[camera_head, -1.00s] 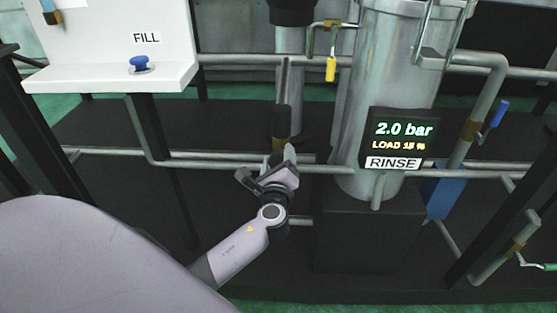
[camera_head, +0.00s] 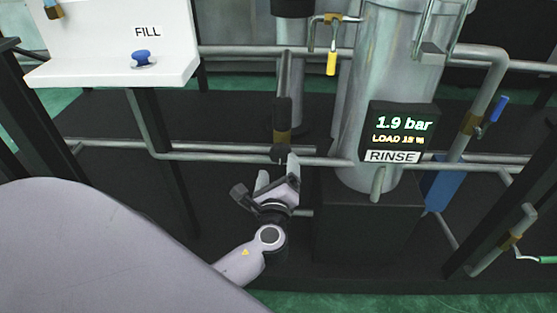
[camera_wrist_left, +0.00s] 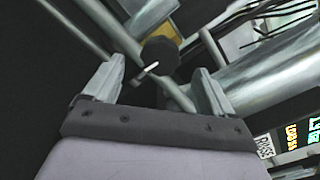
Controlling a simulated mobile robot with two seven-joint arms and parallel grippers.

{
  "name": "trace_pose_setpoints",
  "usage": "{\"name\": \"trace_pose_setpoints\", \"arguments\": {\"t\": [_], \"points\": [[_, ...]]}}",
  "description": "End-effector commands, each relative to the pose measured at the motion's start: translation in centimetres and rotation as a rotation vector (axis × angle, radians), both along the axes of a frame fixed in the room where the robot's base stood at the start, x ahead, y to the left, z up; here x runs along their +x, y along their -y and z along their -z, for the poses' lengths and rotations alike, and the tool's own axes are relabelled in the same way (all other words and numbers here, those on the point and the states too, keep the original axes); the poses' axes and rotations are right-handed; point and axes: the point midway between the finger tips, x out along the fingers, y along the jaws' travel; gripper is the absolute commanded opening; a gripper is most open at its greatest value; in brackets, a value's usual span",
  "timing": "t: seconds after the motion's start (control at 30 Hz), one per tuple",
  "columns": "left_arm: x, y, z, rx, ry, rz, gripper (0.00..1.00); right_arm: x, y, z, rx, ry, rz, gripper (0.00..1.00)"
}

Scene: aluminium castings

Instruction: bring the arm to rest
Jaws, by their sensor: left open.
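My left gripper (camera_head: 277,172) is in the middle of the head view, just below the horizontal pipe and left of the metal tank. Its fingers are apart with nothing between them. In the left wrist view the two fingers (camera_wrist_left: 158,88) stand wide apart, and a dark round valve part (camera_wrist_left: 160,56) with a thin pale pin shows beyond them. My right gripper is not in view.
The metal tank (camera_head: 385,60) carries a RINSE display (camera_head: 398,131) reading 1.9 bar. A white FILL panel (camera_head: 120,70) with a blue knob (camera_head: 142,60) stands at left. A yellow-handled valve (camera_head: 331,63) and a blue-handled valve (camera_head: 498,110) are on pipes. Horizontal pipes (camera_head: 230,156) cross near the gripper.

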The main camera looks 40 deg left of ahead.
Motion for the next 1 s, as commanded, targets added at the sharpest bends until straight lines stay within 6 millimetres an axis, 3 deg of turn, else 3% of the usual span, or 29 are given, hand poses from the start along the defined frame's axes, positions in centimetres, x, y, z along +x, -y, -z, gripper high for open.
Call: {"name": "trace_pose_setpoints", "arguments": {"t": [0.67,0.83,1.0], "points": [[-0.6,0.4,0.3,-0.026,-0.001,0.006,0.85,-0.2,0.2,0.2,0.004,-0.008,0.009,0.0],[-2.3,1.6,2.8,-0.287,-0.002,0.044,0.85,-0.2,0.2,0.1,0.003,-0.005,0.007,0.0],[-5.5,4.5,6.1,-0.77,0.004,0.074,0.85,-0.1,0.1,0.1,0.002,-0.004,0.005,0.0]]}}
